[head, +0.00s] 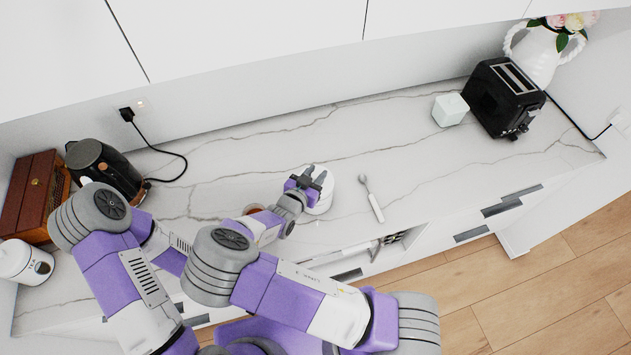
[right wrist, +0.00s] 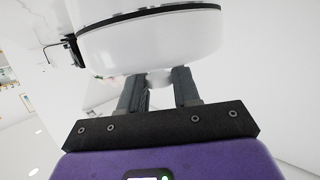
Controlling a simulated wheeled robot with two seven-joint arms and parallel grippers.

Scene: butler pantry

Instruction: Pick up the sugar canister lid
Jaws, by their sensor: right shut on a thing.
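The sugar canister (head: 322,203) is white and round and stands on the marble counter, partly hidden under my right gripper (head: 314,177). In the right wrist view, the white lid (right wrist: 150,48) fills the top middle, with a thin black band along its far edge and more white body (right wrist: 120,10) beyond it. My right gripper (right wrist: 158,88) is shut on the small pale knob (right wrist: 158,78) of the lid. I cannot tell whether the lid is seated or lifted. My left gripper is not visible.
A spoon (head: 373,200) lies right of the canister. A cutlery drawer (head: 388,245) stands open below. A white cube (head: 450,110) and black toaster (head: 503,97) are right.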

